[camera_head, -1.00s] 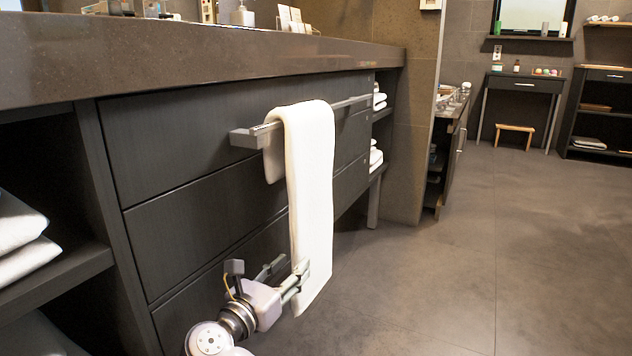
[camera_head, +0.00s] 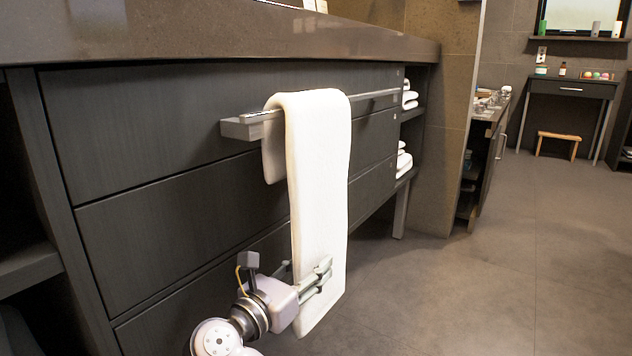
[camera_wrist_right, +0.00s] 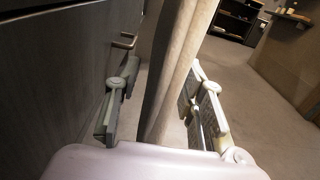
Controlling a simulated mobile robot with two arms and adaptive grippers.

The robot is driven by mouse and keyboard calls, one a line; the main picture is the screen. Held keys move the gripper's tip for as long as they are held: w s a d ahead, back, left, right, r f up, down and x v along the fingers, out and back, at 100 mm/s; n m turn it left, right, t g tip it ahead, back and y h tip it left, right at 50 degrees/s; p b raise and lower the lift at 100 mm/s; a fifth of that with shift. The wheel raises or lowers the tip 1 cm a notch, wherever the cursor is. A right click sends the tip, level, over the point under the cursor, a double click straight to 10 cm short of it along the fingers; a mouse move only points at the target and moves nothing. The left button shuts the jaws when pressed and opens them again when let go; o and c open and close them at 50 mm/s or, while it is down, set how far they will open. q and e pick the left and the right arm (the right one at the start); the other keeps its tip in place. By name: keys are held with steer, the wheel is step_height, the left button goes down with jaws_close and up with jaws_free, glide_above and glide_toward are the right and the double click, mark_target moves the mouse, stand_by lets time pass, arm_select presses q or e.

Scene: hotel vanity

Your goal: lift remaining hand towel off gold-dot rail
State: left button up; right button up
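A white hand towel (camera_head: 318,190) hangs folded over a grey rail (camera_head: 372,98) on the dark drawer front. Its long front panel reaches well below the short rear one. I cannot make out a gold dot on the rail. My right gripper (camera_head: 305,271) is at the towel's lower part, well below the rail. In the right wrist view the towel (camera_wrist_right: 178,75) hangs between the two spread fingers of the gripper (camera_wrist_right: 162,68), closer to the right finger, with a gap at the left one. My left gripper is not in view.
The stone counter (camera_head: 200,45) overhangs the drawers above the rail. Open shelves with folded white towels (camera_head: 405,162) stand beyond the drawers. A small wooden stool (camera_head: 558,146) is far right. The floor (camera_head: 450,290) right of the towel is clear.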

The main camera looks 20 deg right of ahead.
jaws_close()
stand_by(0.3)
stand_by(0.3)
